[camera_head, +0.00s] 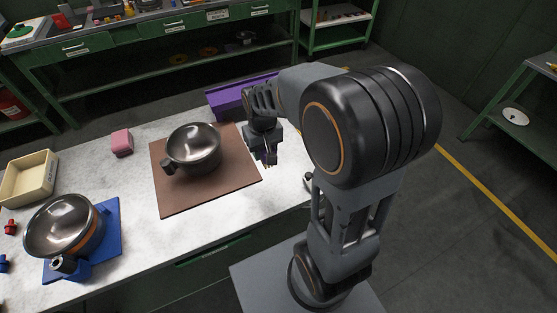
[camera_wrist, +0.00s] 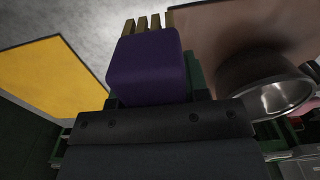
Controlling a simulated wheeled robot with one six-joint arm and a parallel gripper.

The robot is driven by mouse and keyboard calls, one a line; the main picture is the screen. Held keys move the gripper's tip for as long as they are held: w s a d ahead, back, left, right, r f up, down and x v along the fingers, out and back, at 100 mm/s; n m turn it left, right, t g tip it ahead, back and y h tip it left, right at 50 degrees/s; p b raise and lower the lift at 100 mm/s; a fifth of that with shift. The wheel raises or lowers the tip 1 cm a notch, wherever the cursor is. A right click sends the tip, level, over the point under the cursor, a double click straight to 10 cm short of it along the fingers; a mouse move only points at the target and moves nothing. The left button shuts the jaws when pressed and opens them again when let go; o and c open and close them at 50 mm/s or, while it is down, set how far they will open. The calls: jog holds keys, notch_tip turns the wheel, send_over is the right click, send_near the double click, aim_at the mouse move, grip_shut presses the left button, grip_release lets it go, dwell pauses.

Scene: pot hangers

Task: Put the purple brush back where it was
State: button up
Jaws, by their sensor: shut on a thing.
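My gripper (camera_head: 264,148) is shut on the purple brush (camera_wrist: 148,66) and holds it at the right side of the brown mat (camera_head: 170,200). In the head view the brush (camera_head: 268,159) is small and partly hidden by the jaws. In the wrist view its purple block fills the space in front of my gripper (camera_wrist: 150,97), with tan bristles (camera_wrist: 148,22) pointing away from the jaws. I cannot tell whether the bristles touch the table. A purple box-like piece (camera_head: 229,101) stands at the back edge, partly hidden by my arm.
A steel pot (camera_head: 196,146) sits on the brown mat, left of my gripper. Another pot (camera_head: 60,228) is on a blue stand (camera_head: 110,232) at the left. White tabletop (camera_head: 225,214) is bare in front.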

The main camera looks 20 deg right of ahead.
jog(key=shift+s+b, duration=0.3)
jog(key=shift+s, duration=0.15)
jog(key=shift+s+d+r, duration=0.1)
jog(key=shift+d, duration=0.05)
jog(key=w+d+f, duration=0.3)
jog(key=w+d, duration=0.2)
jog(key=w, duration=0.1)
send_over(279, 151)
jog(key=f, duration=0.4)
jog(key=f+p, duration=0.1)
jog(key=shift+s+a+f, duration=0.15)
jog(key=shift+s+f, duration=0.15)
jog(key=shift+f, duration=0.1)
jog(key=shift+w+f, duration=0.2)
jog(key=shift+f, duration=1.6)
jog(key=shift+f, duration=0.1)
